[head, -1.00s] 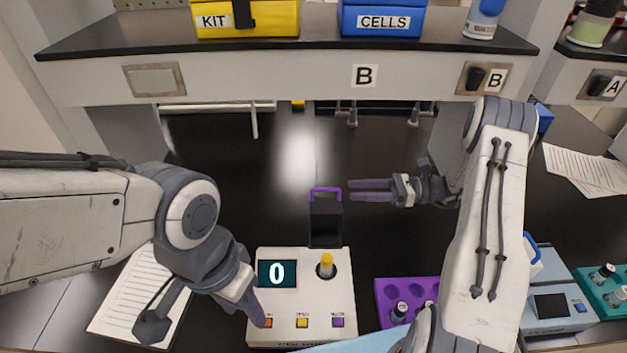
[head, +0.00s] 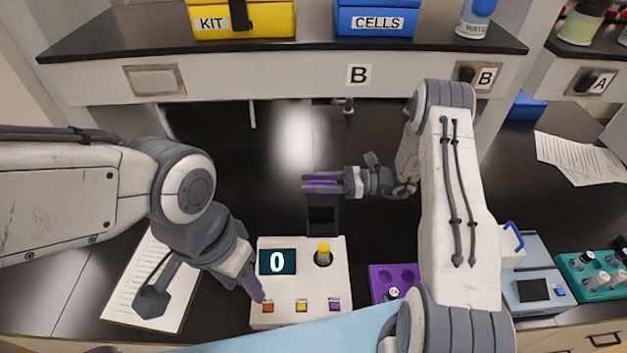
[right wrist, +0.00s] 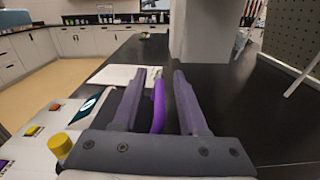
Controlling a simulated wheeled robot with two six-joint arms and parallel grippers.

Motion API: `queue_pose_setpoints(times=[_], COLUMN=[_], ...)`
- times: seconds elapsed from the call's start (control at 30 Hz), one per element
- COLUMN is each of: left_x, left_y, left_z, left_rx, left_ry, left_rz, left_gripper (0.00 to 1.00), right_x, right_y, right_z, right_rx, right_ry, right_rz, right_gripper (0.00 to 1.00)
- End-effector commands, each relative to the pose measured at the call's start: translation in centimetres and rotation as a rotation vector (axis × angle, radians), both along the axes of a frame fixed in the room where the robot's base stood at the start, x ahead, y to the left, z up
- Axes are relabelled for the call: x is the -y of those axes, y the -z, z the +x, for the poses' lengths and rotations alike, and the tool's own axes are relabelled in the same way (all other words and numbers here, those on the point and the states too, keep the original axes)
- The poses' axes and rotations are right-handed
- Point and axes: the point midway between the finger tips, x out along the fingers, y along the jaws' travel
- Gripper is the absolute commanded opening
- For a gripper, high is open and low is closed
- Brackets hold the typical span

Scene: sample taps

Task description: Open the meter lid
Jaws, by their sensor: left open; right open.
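The white meter (head: 290,257) stands on the bench, its display showing 0. Its dark lid (head: 322,222) stands upright at the back of the well, open. A yellow-capped vial (head: 323,254) sits in the uncovered well. My right gripper (head: 322,182) is at the top of the lid, open. In the right wrist view the purple lid handle (right wrist: 158,106) lies between its two fingers (right wrist: 155,100), with a gap to the right finger. My left gripper (head: 257,292) is open over the meter's front left, close to the orange button (head: 268,307).
A purple rack (head: 378,281) stands right of the meter, partly hidden by my right arm. Papers (head: 130,290) lie at left. A grey device (head: 540,275) and teal rack (head: 590,262) stand at right. A shelf overhangs the back.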

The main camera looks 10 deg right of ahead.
Motion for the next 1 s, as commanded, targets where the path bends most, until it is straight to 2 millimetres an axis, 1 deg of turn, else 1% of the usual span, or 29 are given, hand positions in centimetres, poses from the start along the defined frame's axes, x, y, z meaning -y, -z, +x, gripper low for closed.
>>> queue_pose_setpoints(times=[0.07, 0.1, 0.17, 0.2, 1.0], left_x=[0.0, 0.0, 0.0, 0.0, 0.0], left_y=[0.02, 0.02, 0.02, 0.02, 0.01], left_z=[0.0, 0.0, 0.0, 0.0, 0.0], left_rx=[0.0, 0.0, 0.0, 0.0, 0.0], left_ry=[0.0, 0.0, 0.0, 0.0, 0.0], left_rz=[0.0, 0.0, 0.0, 0.0, 0.0], left_gripper=[0.5, 0.5, 0.5, 0.5, 0.5], right_x=[0.02, 0.02, 0.03, 0.03, 0.09], right_y=[0.02, 0.02, 0.02, 0.01, -0.05], right_z=[-0.01, -0.01, -0.01, -0.01, 0.11], right_rx=[0.0, 0.0, 0.0, 0.0, 0.004], right_ry=[0.0, 0.0, 0.0, 0.0, 0.003], right_rz=[0.0, 0.0, 0.0, 0.0, -0.001], right_gripper=[0.42, 0.27, 0.04, 0.0, 0.0])
